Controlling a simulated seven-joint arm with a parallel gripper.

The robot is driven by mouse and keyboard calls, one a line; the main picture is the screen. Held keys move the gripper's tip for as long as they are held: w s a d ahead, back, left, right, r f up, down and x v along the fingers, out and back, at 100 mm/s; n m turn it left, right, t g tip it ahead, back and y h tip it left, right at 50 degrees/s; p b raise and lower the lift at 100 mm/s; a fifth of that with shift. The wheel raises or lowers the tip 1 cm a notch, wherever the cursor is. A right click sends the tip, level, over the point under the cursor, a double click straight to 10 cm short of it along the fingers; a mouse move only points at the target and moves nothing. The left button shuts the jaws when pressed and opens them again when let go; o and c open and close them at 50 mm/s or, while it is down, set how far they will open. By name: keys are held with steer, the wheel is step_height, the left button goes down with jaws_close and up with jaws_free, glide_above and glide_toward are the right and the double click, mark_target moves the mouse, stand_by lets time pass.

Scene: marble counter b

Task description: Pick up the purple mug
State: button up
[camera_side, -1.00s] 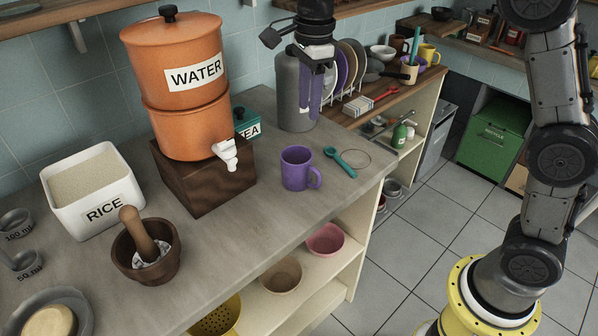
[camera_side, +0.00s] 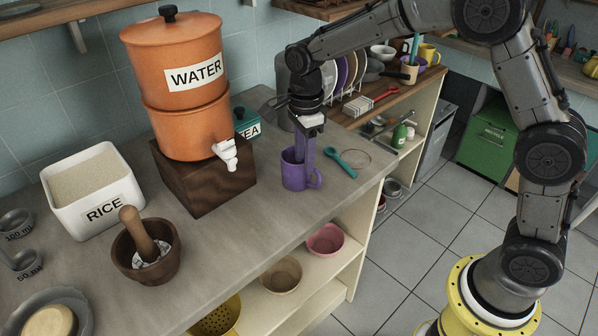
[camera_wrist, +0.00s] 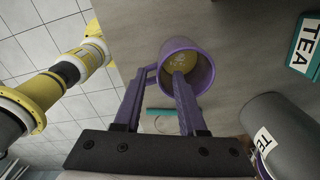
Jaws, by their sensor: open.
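The purple mug (camera_side: 290,178) stands upright on the counter, its handle toward the right in the side view. In the wrist view the mug (camera_wrist: 203,62) is seen from above, with a yellowish inside. My gripper (camera_side: 305,162) points down at the mug's handle side. Its fingers are also purple. In the wrist view my gripper (camera_wrist: 160,76) is open, with one fingertip over or inside the mug's mouth and the other outside near the handle. The wall and handle side lie between them. Whether either finger touches the mug cannot be told.
The orange water dispenser (camera_side: 180,120) on its dark wooden stand (camera_side: 205,185) is left of the mug. A teal spoon (camera_side: 340,162) lies to the right. The tea tin (camera_side: 246,125) and grey canister (camera_side: 283,85) are behind. The counter's front edge is close in front.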

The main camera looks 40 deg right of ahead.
mark_target(305, 178)
steer(key=shift+f, duration=1.5)
steer(key=shift+c, duration=0.2)
jaws_close()
steer(key=shift+s, duration=0.15)
